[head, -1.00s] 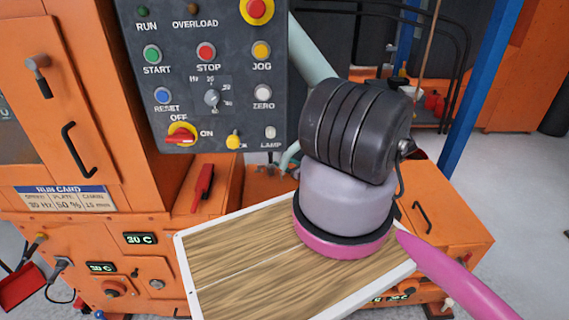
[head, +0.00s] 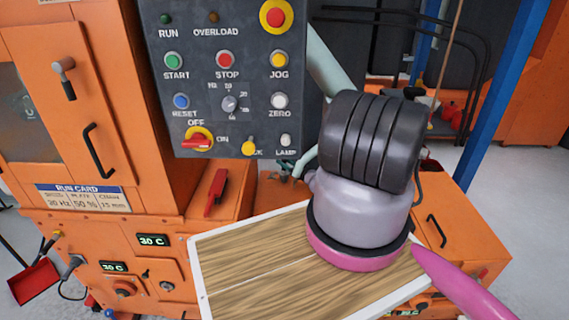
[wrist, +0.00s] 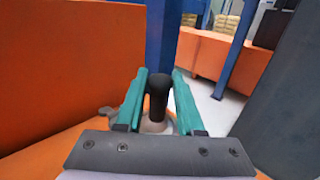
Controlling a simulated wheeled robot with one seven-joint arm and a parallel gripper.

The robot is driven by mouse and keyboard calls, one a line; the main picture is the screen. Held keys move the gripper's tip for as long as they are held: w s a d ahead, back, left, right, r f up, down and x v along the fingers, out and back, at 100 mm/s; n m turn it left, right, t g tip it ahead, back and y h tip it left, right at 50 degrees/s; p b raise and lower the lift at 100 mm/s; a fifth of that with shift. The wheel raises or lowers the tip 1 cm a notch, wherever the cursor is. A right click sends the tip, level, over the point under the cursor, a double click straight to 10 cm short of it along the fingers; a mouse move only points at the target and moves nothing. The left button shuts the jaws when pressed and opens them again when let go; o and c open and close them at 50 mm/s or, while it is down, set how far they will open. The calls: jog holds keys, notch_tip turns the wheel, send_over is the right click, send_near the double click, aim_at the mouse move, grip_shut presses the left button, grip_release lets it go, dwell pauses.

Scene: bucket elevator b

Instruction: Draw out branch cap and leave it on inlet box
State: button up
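In the wrist view a black upright knob-like piece (wrist: 158,94) stands between the two teal fingers of my gripper (wrist: 160,86). It rises from a pale round fitting (wrist: 155,126), partly hidden by the gripper. It looks like the branch cap, though I cannot be sure. The fingers are apart on either side of it, and I see no clear grip. In the head view my arm's dark wrist hides the gripper and the cap. I cannot make out the inlet box for certain.
A dark control panel (head: 200,95) hangs at the upper left, in front of an orange cabinet (head: 95,60). A wooden board with a white rim (head: 193,262) lies below my arm. A blue post (head: 500,90) stands at the right. Open floor (head: 540,240) shows beyond it.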

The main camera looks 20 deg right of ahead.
grip_shut()
jog(key=shift+r, duration=0.65)
jog(key=shift+d+r, duration=0.1)
jog(key=shift+r, duration=1.55)
jog(key=shift+w+r, duration=0.15)
jog(key=shift+r, duration=0.05)
